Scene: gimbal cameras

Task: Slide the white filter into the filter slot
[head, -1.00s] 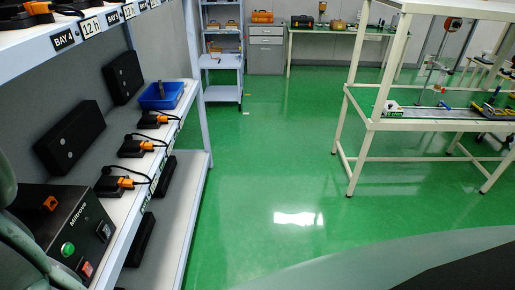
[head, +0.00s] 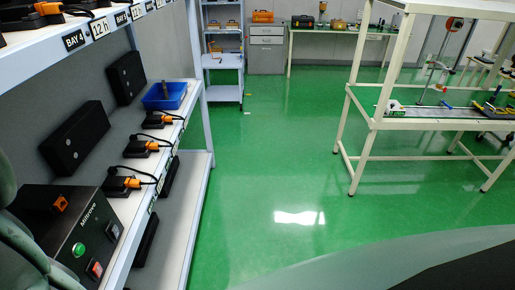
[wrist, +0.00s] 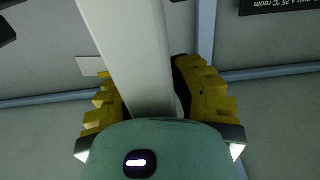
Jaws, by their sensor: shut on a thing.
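In the wrist view, my gripper (wrist: 150,88) has yellow ridged fingers on both sides of a long pale, whitish bar-like piece (wrist: 130,45). The piece runs up and out of the top of the picture, and its lower end is hidden behind my gripper's body. It looks like the white filter, seen close up, but its full shape does not show. My gripper is shut on it. I cannot make out a filter slot in either view. The head view does not show my gripper or the filter.
A shelf rack at left in the head view holds a black box with a green light (head: 72,235), several black devices with orange plugs (head: 140,147) and a blue bin (head: 165,95). A cream workbench (head: 440,123) stands at right. The green floor between is clear.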

